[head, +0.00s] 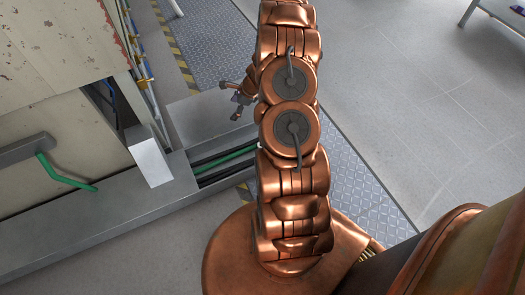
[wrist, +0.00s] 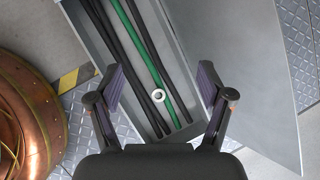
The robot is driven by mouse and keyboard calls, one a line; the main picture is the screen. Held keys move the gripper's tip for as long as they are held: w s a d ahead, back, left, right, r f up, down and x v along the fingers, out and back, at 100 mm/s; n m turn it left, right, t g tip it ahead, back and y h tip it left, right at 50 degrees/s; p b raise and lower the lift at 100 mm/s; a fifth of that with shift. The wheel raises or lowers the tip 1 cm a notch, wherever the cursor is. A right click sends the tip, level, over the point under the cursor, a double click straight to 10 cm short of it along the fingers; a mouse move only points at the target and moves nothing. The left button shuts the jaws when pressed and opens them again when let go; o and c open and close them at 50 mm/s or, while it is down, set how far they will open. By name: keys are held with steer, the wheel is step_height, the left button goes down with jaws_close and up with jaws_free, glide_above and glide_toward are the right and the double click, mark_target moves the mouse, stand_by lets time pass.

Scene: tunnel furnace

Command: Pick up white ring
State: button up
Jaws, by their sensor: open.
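The white ring (wrist: 158,96) shows in the wrist view as a small pale ring with a dark centre. It appears at the green cable in an open grey cable channel, between my fingertips as seen from above. Whether it rests on the cables or sits above them I cannot tell. My gripper (wrist: 159,85) is open, its two dark fingers wide apart on either side of the ring with nothing between them in contact. In the head view my gripper (head: 238,100) shows small to the left of my arm.
The cable channel (head: 225,164) holds black cables and a green cable (wrist: 133,45). A flat grey cover (wrist: 240,60) lies beside it. A metal box (head: 148,156) and a beige furnace wall (head: 60,100) stand at left. Open floor (head: 440,100) lies at right.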

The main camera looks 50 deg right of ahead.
steer(key=s+d+f+m+b, duration=0.2)
steer(key=d+f, duration=0.1)
steer(key=f, duration=0.4)
steer(key=s+d+f+m+h+b, duration=0.1)
steer(key=s+d+f+m+b, duration=0.1)
steer(key=f, duration=0.6)
steer(key=s+d+f+m+h+b, duration=0.1)
steer(key=s+d+f+m+b, duration=0.1)
steer(key=s+d+f, duration=0.2)
steer(key=shift+s+d+f+m+g, duration=0.15)
steer(key=shift+d+f, duration=0.15)
steer(key=shift+f, duration=0.35)
steer(key=shift+d+f+m+g, duration=0.1)
steer(key=shift+d+f, duration=0.25)
steer(key=shift+f, duration=0.35)
steer(key=shift+s+d+f+m+g, duration=0.15)
steer(key=shift+d+f, duration=0.15)
steer(key=shift+f, duration=0.35)
steer(key=shift+a+b+x, duration=0.15)
steer(key=shift+b+x, duration=0.75)
steer(key=shift+x, duration=0.9)
steer(key=shift+a+b+x, duration=0.15)
steer(key=shift+b+x, duration=0.75)
steer(key=shift+x, duration=0.9)
steer(key=c, duration=1.2)
